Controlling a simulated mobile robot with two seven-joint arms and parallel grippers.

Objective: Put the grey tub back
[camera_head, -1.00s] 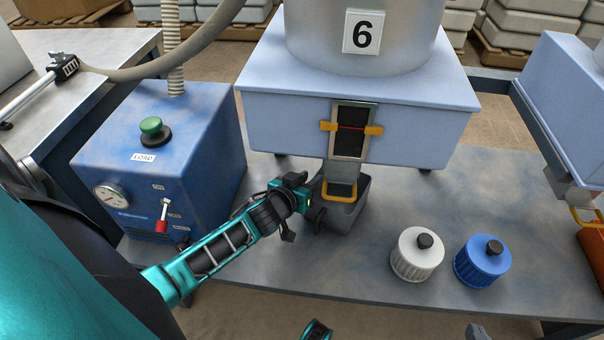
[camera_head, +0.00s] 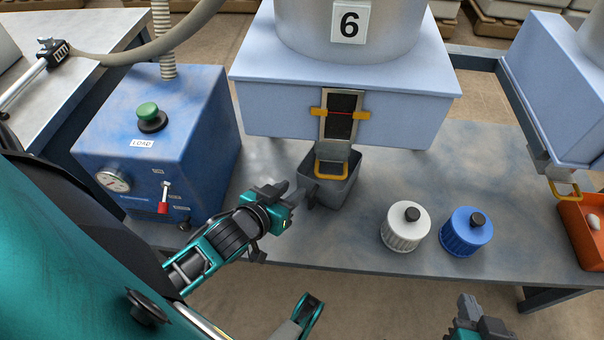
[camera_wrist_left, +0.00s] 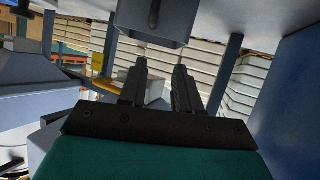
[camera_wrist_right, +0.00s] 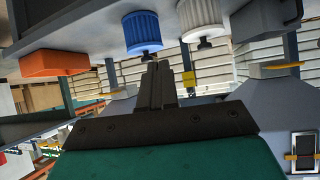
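The grey tub (camera_head: 341,192) stands upright on the table under the yellow-rimmed outlet of the machine marked 6. Its handle (camera_head: 310,195) faces my left gripper. The tub shows at the top of the left wrist view (camera_wrist_left: 177,30) and at the upper right of the right wrist view (camera_wrist_right: 262,20). My left gripper (camera_head: 286,192) is open and empty, just left of the handle and apart from it; its two fingers (camera_wrist_left: 158,85) stand apart in the left wrist view. My right gripper (camera_head: 482,312) is shut and empty in front of the table, well away from the tub.
A white lidded jar (camera_head: 405,232) and a blue lidded jar (camera_head: 466,236) stand right of the tub. The blue LOAD box (camera_head: 150,165) stands to the left. An orange bin (camera_head: 585,230) is at the far right. The table (camera_head: 290,246) in front of the tub is clear.

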